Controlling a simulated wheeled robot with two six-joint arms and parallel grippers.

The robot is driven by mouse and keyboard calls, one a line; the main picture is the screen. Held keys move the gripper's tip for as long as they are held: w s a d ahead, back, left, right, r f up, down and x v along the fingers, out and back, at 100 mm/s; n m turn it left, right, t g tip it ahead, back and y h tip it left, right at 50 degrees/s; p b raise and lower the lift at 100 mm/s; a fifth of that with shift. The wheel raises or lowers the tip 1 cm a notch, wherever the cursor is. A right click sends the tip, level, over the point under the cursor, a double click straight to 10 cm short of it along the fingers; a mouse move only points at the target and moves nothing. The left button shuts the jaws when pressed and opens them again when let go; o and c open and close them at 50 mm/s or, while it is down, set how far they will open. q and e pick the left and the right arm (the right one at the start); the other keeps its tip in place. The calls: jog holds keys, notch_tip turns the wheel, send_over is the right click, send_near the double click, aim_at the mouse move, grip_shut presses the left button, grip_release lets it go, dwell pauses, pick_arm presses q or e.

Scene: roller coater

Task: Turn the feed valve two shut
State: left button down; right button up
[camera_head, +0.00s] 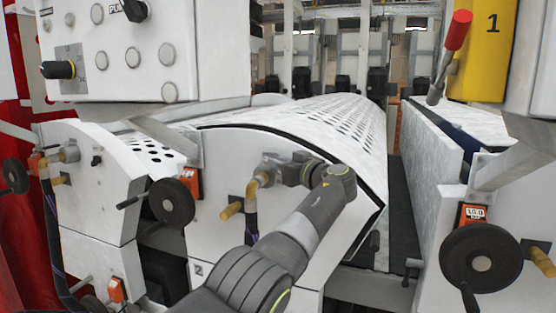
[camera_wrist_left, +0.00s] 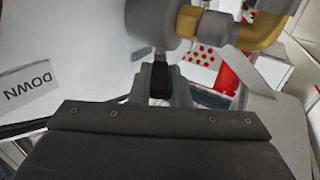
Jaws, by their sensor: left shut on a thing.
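The feed valve on the middle white panel is a grey cylinder (camera_head: 272,168) with a brass elbow (camera_head: 255,187) and a hose below it. A "2" mark shows low on that panel. My left gripper (camera_head: 303,170) is at the right end of this valve, partly hidden by my wrist in the head view. In the left wrist view, the left gripper (camera_wrist_left: 160,82) is shut on a small dark piece, apparently the valve handle (camera_wrist_left: 160,86), just below the grey valve body (camera_wrist_left: 163,22). The handle's turn angle cannot be told. My right gripper is not in view.
A black handwheel (camera_head: 172,202) stands left of the valve. A brass fitting (camera_head: 231,210) sticks out below it. Another handwheel (camera_head: 480,258) and a red-tipped lever (camera_head: 455,45) are at right. A control box (camera_head: 120,55) hangs above left.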

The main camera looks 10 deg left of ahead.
pick_arm(q)
jog(key=shift+f, duration=0.15)
dwell(0.4)
jog(key=c, duration=1.4)
grip_release()
jog(key=shift+o, duration=0.2)
jog(key=shift+d, duration=0.1)
jog(key=shift+s+d+f+b, duration=0.1)
jog(key=shift+s+d+b, duration=0.3)
jog(key=shift+b, duration=0.25)
jog(key=b+v, duration=0.6)
jog(key=v, duration=1)
jog(key=shift+d+r, duration=0.2)
